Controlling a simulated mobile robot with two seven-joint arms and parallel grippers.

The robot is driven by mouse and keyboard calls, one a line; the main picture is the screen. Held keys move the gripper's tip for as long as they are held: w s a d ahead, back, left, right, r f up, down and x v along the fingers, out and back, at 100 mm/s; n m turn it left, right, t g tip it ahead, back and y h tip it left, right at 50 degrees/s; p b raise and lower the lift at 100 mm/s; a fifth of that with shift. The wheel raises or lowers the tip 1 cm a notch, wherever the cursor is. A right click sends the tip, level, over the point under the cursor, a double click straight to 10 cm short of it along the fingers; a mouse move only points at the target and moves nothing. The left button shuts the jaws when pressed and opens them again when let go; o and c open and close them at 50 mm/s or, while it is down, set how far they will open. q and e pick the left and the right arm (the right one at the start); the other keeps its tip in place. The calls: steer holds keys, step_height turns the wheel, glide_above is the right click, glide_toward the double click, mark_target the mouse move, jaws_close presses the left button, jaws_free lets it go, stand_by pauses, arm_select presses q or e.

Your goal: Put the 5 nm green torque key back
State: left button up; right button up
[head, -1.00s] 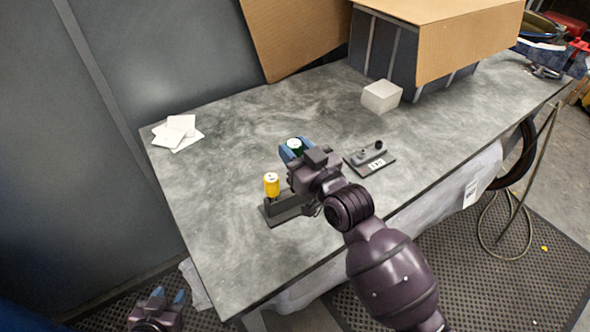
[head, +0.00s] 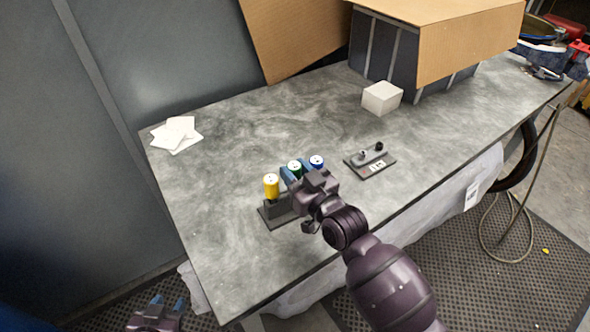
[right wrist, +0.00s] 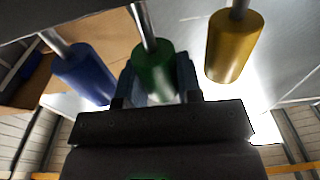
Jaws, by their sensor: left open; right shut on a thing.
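The green torque key (head: 294,168) is between the fingers of my right gripper (head: 296,176), which is shut on its handle. In the right wrist view the green handle (right wrist: 154,72) sits between the fingers, its metal shaft in line with the other keys' shafts. The yellow key (head: 271,186) stands upright in the dark holder (head: 268,220), and the blue key (head: 317,162) stands on the other side of the green one. My gripper hides much of the holder, so I cannot tell how deep the green shaft sits. My left gripper (head: 168,304) is open and empty, low at the left, off the table.
A small dark fixture with a label (head: 370,160) lies on the table right of my right gripper. A white box (head: 382,97) stands before the cardboard-topped crate (head: 440,40). White cards (head: 177,134) lie at the back left. The table middle is clear.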

steer(key=shift+f, duration=0.45)
steer(key=o, duration=0.6)
steer(key=shift+o, duration=0.2)
steer(key=shift+r, duration=0.1)
steer(key=shift+s+d+r, duration=0.1)
steer(key=shift+r, duration=0.5)
steer(key=v, duration=1.1)
steer(key=shift+s+d, duration=0.15)
steer(key=shift+s, duration=0.2)
steer(key=shift+f, duration=0.2)
steer(key=s+d+f+m+g+h, duration=0.1)
steer(key=s+d+f+m+h, duration=0.2)
steer(key=d+f, duration=0.6)
steer(key=s+d+f+m+g+h, duration=0.2)
steer(key=s+d+f+m+h, duration=0.1)
steer(key=s+d+f+h, duration=0.4)
steer(key=s+d+f, duration=0.2)
steer(key=d, duration=0.2)
steer(key=shift+s+d+f+g+h, duration=0.3)
steer(key=shift+d+f+h, duration=0.1)
